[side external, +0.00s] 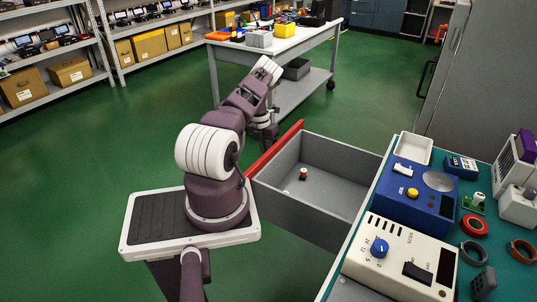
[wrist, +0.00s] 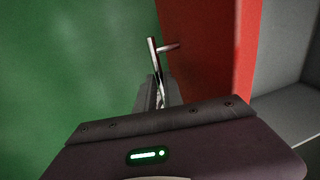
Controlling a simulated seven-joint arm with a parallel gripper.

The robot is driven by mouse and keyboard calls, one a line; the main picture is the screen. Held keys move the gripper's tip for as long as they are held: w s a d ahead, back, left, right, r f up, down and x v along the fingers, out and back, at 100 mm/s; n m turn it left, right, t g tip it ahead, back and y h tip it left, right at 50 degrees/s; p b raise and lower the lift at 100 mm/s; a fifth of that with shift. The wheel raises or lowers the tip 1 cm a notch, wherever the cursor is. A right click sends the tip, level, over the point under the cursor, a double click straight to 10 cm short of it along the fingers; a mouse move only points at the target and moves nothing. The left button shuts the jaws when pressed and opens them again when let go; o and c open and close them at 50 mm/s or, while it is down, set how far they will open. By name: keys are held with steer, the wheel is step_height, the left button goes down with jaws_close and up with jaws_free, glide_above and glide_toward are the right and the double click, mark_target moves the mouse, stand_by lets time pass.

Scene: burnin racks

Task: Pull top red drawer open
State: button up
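The red-fronted drawer stands well out from the bench; its red front (side external: 275,148) is seen edge-on in the side external view and fills the upper middle of the wrist view (wrist: 207,50). A thin metal bar handle (wrist: 153,52) stands off the front on a post. My gripper (wrist: 159,98) is at the outer side of the front, with its fingers on either side of the bar's lower part, and looks shut on it. In the side external view my gripper (side external: 264,136) is partly hidden behind my arm and the drawer front.
The grey drawer inside (side external: 318,180) holds a small brown-and-white item (side external: 303,174) and a small pale piece. The bench at right carries a cream meter (side external: 398,262), a blue box (side external: 417,192) and a white tray (side external: 413,148). Green floor is clear on the left.

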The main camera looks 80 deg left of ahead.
steer(key=o, duration=0.4)
steer(key=shift+c, duration=0.2)
step_height(320, 180, up, 7)
steer(key=s+a, duration=0.1)
stand_by(0.3)
